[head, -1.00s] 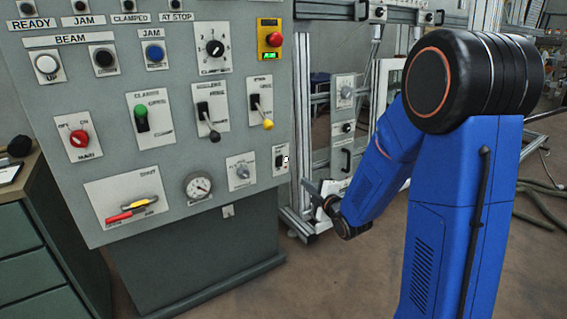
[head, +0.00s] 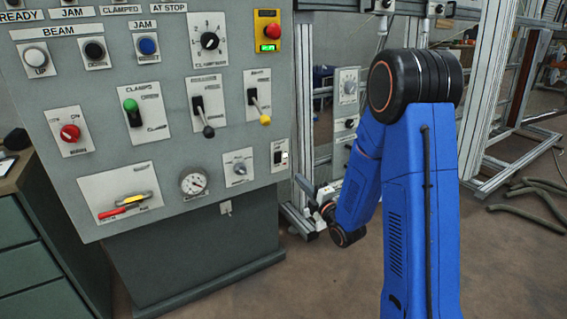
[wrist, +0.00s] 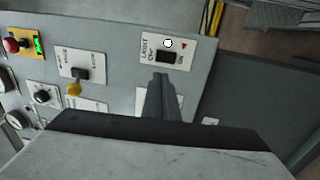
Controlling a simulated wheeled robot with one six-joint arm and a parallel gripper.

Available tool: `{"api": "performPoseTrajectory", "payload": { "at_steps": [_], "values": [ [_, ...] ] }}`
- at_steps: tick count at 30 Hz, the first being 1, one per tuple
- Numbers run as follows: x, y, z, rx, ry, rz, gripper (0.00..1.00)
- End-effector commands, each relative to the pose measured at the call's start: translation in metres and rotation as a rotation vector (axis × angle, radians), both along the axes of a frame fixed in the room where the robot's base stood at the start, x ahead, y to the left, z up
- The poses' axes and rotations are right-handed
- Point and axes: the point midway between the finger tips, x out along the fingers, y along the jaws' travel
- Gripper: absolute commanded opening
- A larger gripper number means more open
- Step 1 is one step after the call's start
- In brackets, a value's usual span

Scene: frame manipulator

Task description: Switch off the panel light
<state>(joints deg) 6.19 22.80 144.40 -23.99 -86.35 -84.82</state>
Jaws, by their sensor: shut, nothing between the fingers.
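In the head view the switch plate (head: 280,155) sits at the panel's lower right edge. I cannot tell which way the rocker is tipped. My gripper (wrist: 160,78) is shut and empty, its fingertips pointing at the plate just below the rocker in the wrist view; contact cannot be told. In the head view my gripper (head: 306,187) is right of and below the switch, apart from the panel in the picture.
The grey panel (head: 240,115) carries several other controls: a yellow-tipped lever (head: 262,108), a grey knob (head: 239,168), a gauge (head: 194,184) and a red stop button (head: 271,31). An aluminium frame (head: 303,100) stands behind my arm. Hoses (head: 535,195) lie on the floor at right.

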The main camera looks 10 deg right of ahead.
Motion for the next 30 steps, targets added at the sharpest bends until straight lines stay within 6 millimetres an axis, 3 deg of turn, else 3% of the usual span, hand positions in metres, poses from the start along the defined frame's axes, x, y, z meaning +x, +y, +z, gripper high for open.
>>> {"api": "performPoseTrajectory", "payload": {
  "at_steps": [5, 21, 30],
  "values": [
    [0.010, 0.003, 0.001, 0.000, 0.001, 0.001, 0.00],
    [0.095, 0.031, 0.014, 0.000, -0.001, 0.002, 0.00],
    [0.126, 0.041, 0.018, 0.000, 0.002, -0.001, 0.00]
  ]
}}
